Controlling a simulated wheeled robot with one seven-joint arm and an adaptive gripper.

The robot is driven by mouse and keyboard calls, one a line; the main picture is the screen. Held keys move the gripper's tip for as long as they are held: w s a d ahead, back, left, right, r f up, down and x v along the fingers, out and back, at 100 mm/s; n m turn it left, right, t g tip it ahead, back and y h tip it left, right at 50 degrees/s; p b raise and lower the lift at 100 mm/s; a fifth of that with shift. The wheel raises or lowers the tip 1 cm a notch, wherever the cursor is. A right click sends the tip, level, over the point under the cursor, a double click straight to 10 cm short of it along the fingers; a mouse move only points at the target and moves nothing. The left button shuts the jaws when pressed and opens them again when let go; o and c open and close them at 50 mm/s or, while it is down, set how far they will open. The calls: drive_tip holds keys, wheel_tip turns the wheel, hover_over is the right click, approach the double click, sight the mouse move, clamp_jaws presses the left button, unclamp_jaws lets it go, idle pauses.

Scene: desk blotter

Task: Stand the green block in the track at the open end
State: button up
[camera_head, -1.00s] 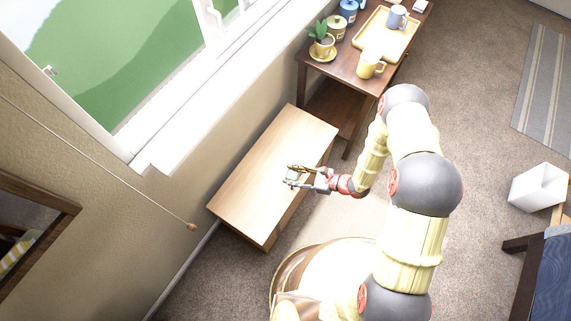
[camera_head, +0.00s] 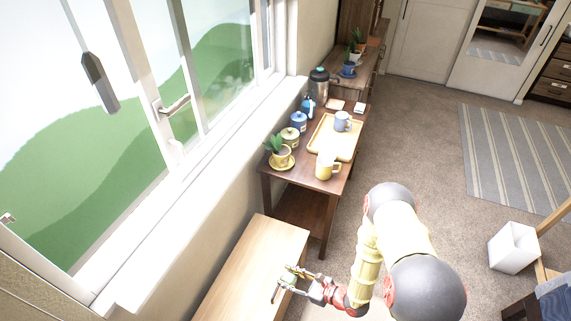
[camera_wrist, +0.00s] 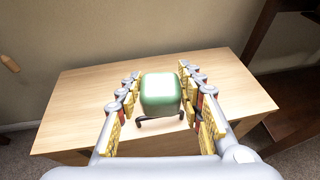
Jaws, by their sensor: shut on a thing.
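The green block (camera_wrist: 160,95) is between the two fingers of my gripper (camera_head: 284,280) in the wrist view. My gripper is shut on it and holds it over the light wooden table (camera_head: 262,240). A dark, thin, bent piece (camera_wrist: 146,122) shows just below the block. I cannot tell whether it is part of the track, and the block hides some of it. No track is clear in either view. In the head view the block is too small and too covered by the fingers to make out.
A dark side table (camera_head: 309,193) stands behind the wooden table. The window wall borders the left. The visible wooden tabletop looks mostly bare.

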drive_tip(key=shift+w+d+r+m+t+h, duration=1.6)
drive_tip(key=shift+w+d+r, duration=1.85)
drive_tip(key=shift+d+r, duration=2.05)
drive_tip(key=shift+w+d+r+m+t+h, duration=1.2)
drive_tip(key=shift+w+d+r+m+h, duration=0.8)
drive_tip(key=shift+w+d+r, duration=2.45)
wheel_tip(320, 180, up, 18)
drive_tip(key=a+m, duration=0.1)
drive_tip(key=a, duration=0.1)
drive_tip(key=shift+w+f, duration=0.15)
drive_tip(key=shift+w, duration=0.1)
